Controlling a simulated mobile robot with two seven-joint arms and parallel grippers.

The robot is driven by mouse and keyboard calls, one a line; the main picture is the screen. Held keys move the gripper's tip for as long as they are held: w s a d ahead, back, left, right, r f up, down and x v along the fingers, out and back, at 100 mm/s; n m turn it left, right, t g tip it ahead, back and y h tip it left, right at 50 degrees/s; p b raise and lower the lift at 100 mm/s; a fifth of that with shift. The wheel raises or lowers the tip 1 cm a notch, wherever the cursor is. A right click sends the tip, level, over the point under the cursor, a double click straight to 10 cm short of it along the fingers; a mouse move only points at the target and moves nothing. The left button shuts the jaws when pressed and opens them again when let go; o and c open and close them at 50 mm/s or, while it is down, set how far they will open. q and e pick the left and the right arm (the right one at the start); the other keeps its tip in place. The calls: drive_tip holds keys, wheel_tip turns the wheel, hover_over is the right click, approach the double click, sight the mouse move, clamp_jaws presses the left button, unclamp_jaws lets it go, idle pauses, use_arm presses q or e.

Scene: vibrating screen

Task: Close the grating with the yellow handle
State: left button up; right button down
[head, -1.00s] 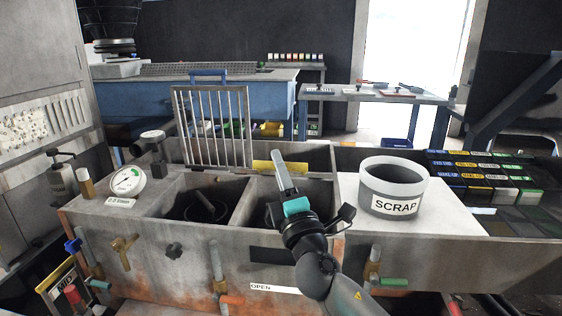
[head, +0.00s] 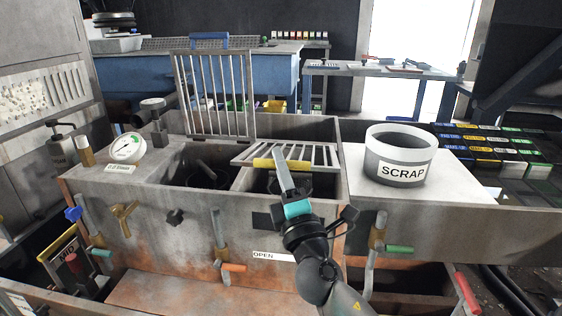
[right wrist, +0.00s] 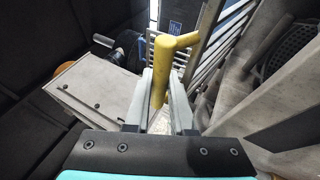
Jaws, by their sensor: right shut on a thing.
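The grating with the yellow handle (head: 325,153) is tilted low over the right compartment of the grey box, its bars showing behind the handle. Its yellow handle (head: 263,163) runs along its near side. My right gripper (head: 281,165) is shut on this handle. In the right wrist view the yellow handle (right wrist: 161,70) stands between the two fingers, with the grating's bars (right wrist: 207,42) beyond it to the right. Whether the grating touches the box rim cannot be told. My left gripper is not in view.
A second grating with a blue handle (head: 212,95) stands upright behind the left compartment. The SCRAP bin (head: 398,155) stands on the white top at the right. A gauge (head: 126,148) sits at the left. Valves and levers line the front.

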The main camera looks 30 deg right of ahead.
drive_tip(key=shift+a+f, duration=0.1)
drive_tip(key=shift+f, duration=0.2)
drive_tip(key=c, duration=1)
unclamp_jaws()
drive_tip(key=shift+w, duration=0.1)
drive_tip(key=shift+c, duration=0.2)
drive_tip(key=v, duration=1.5)
